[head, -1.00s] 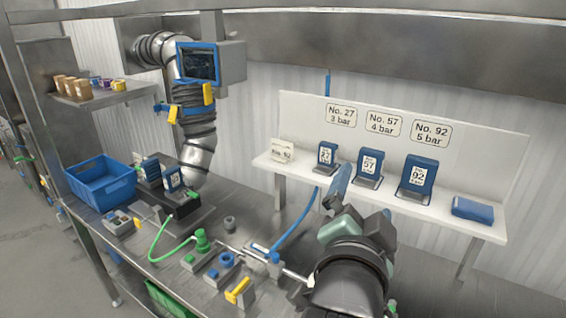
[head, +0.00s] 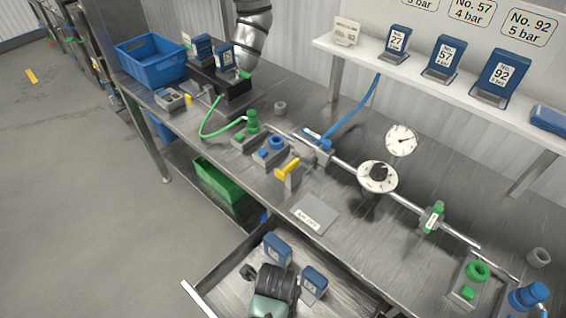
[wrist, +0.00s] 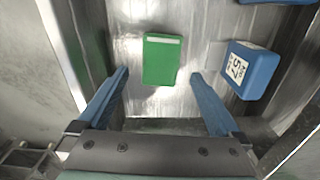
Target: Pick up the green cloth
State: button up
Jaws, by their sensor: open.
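The green cloth (wrist: 162,62) shows in the wrist view as a flat folded rectangle with a pale strip along its far edge. It lies on the metal floor of the open drawer (head: 200,300). My gripper (wrist: 160,80) is open, its two blue fingers spread with the cloth between and beyond their tips. Nothing is held. I cannot tell the height of the fingers above the cloth. In the head view, my gripper is over the drawer at the bottom, and the cloth is not visible there.
A blue numbered block (wrist: 250,68) lies in the drawer close to the right finger. Another blue block (head: 277,250) is at the drawer's far side. The drawer walls are near. The bench above carries pipe fittings, a gauge (head: 401,140) and a blue bin (head: 150,62).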

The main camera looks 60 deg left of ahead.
jog(key=f, duration=0.8)
jog(key=shift+w+d+f, duration=0.15)
jog(key=shift+d+f, duration=0.05)
jog(key=shift+d, duration=0.05)
jog(key=c, duration=1.1)
jog(key=shift+r, duration=0.1)
notch_tip(320, 180, up, 10)
jog(key=shift+f+p, duration=0.1)
jog(key=shift+p, duration=0.2)
